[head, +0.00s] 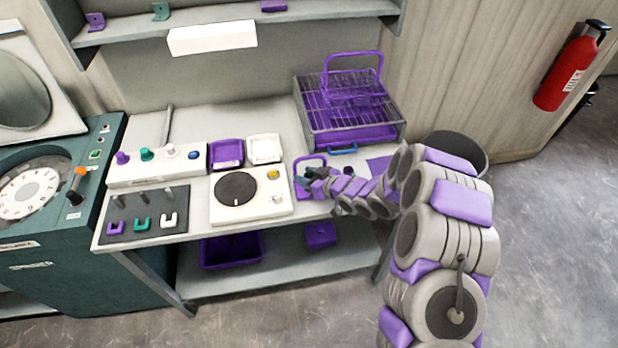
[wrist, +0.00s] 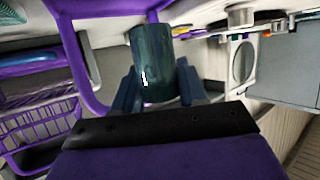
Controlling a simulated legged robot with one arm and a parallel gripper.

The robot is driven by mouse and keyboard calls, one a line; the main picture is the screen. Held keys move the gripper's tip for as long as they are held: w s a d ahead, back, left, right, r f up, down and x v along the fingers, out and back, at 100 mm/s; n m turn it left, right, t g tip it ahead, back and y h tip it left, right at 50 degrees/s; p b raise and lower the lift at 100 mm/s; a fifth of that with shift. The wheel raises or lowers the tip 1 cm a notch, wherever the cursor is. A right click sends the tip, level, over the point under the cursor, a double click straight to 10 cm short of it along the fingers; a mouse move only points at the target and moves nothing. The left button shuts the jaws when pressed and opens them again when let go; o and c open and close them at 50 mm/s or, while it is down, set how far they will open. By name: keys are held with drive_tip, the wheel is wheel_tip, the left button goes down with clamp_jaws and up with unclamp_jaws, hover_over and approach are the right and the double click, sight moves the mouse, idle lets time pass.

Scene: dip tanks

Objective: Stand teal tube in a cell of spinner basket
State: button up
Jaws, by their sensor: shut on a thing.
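My gripper (wrist: 158,88) is shut on the teal tube (wrist: 152,60), a dark teal cylinder with a small white mark, between its two dark fingers. In the head view my gripper (head: 311,174) is at the right part of the bench, by a small purple holder with a raised handle (head: 311,159). The tube is small and hard to make out there.
A purple frame (wrist: 88,85) passes close beside the tube. A wire basket in a tray (head: 350,135) stands behind my gripper. A white unit with a dark disc (head: 270,208), a knob panel (head: 155,163) and a dark hook board (head: 128,228) lie between my gripper and the teal machine (head: 75,240).

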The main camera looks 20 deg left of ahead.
sight(309, 177)
drive_tip(key=shift+w+f, duration=0.15)
drive_tip(key=shift+w, duration=0.85)
drive_tip(key=shift+w+a+f, duration=0.1)
drive_tip(key=shift+w+f, duration=0.05)
drive_tip(key=shift+f, duration=1.4)
drive_tip(key=o, duration=1.1)
drive_tip(key=shift+f, duration=0.15)
drive_tip(key=shift+b, duration=0.4)
drive_tip(key=p+v, duration=0.1)
drive_tip(key=v, duration=1)
drive_tip(key=p+v, duration=0.1)
drive_tip(key=v, duration=0.5)
drive_tip(key=shift+w+d+r+p, duration=0.2)
drive_tip(key=shift+d+r+p, duration=0.05)
drive_tip(key=shift+r+p, duration=0.1)
